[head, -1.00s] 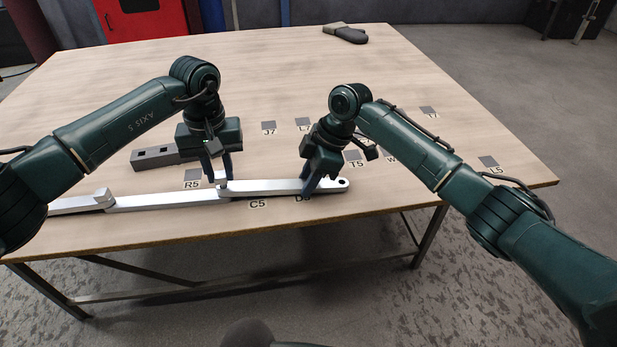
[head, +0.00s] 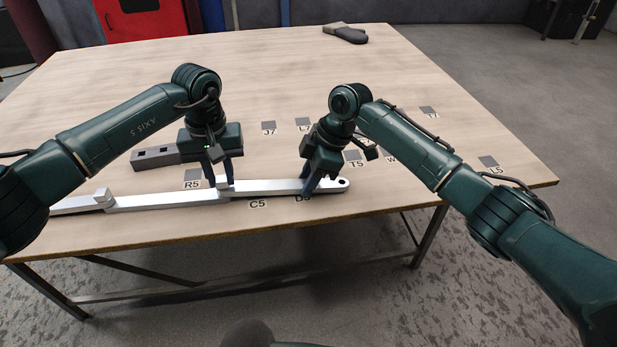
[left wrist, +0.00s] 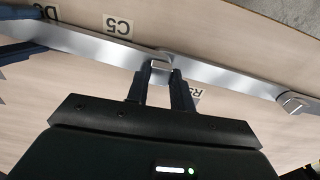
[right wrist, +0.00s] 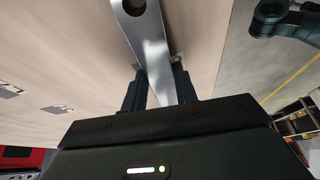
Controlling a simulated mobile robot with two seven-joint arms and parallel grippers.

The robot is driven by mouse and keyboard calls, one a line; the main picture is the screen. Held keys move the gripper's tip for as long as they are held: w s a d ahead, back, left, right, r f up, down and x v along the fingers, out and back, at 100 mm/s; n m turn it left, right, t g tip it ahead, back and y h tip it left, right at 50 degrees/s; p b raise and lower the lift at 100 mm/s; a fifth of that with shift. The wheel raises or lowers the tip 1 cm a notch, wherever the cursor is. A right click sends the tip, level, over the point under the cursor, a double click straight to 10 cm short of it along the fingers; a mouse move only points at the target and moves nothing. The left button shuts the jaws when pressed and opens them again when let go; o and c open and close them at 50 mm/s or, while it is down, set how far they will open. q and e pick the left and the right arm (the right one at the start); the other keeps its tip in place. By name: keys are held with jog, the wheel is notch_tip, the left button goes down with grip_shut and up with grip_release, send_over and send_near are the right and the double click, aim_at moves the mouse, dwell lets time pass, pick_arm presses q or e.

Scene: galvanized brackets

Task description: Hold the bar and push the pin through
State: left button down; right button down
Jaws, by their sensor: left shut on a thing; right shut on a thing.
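A flat silver bar (head: 270,187) lies near the table's front edge, its right end with a round hole. Its left end overlaps a second silver bar (head: 160,201). A short metal pin (head: 224,182) stands at this overlap; it also shows in the left wrist view (left wrist: 161,62). My left gripper (head: 219,184) points down and is shut on the pin. How deep the pin sits is hidden. My right gripper (head: 319,186) is shut on the first bar near its holed end; the right wrist view shows the bar (right wrist: 152,45) between the fingers.
Another pin-like block (head: 103,196) sits on the second bar's left joint. A grey block with holes (head: 155,158) lies behind the left gripper. Labelled dark squares are scattered on the table (head: 270,75). A dark glove (head: 345,33) lies at the far edge.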

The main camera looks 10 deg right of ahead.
pick_arm(q)
jog(key=shift+f, duration=0.1)
dwell(0.3)
jog(key=c, duration=1.1)
grip_release()
jog(key=shift+c, duration=0.2)
jog(key=shift+r, duration=3.05)
pick_arm(e)
jog(key=c, duration=1)
grip_release()
pick_arm(q)
notch_tip(320, 180, up, 2)
jog(key=shift+r+p, duration=0.2)
jog(key=shift+p, duration=1)
jog(key=shift+s, duration=0.1)
pick_arm(e)
jog(key=v, duration=1.3)
jog(key=shift+s+d, duration=0.1)
jog(key=shift+s, duration=0.05)
